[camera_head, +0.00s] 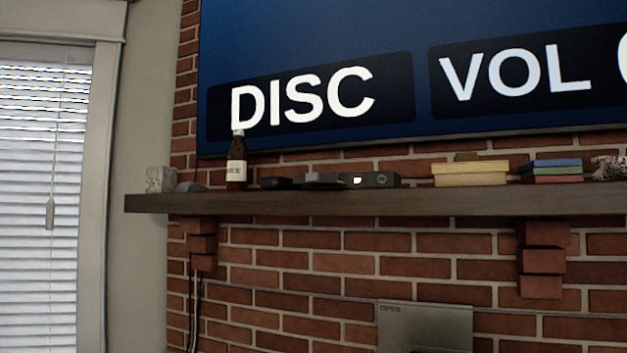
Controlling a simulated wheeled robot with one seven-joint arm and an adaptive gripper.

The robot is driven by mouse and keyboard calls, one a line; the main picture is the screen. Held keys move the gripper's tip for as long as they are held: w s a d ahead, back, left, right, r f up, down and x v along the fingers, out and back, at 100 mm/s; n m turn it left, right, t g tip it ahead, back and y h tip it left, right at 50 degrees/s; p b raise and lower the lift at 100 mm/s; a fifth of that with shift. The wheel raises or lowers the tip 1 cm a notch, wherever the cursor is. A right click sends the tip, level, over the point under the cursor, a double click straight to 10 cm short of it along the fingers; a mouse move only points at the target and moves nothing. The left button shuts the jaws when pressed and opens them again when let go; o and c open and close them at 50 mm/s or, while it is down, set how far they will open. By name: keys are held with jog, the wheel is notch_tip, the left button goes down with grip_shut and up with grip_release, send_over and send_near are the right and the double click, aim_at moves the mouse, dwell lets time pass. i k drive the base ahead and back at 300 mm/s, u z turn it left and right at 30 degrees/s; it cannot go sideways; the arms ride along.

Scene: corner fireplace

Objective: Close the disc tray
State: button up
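A small black box-shaped player (375,180) sits on the wooden mantel shelf, with a bright white mark and a round dial on its front. A flat dark piece (322,180) stands out at its left side and looks like the disc tray, extended. It is too small to tell whether a disc lies in it. The screen (300,55) above shows the words "DISC" and "VOL" in large white letters. My gripper is not in view.
The mantel (450,203) also holds a brown bottle (236,172), a small dark object (277,183), yellowish boxes (470,174), stacked books (555,171) and a grey block (160,179). A grey panel marked "OPEN" (425,325) is below. A window (40,150) is at left.

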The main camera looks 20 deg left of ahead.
aim_at(307, 178)
jog(key=k, duration=0.5)
jog(key=u, duration=0.65)
jog(key=i, duration=0.25)
jog(key=u, duration=0.05)
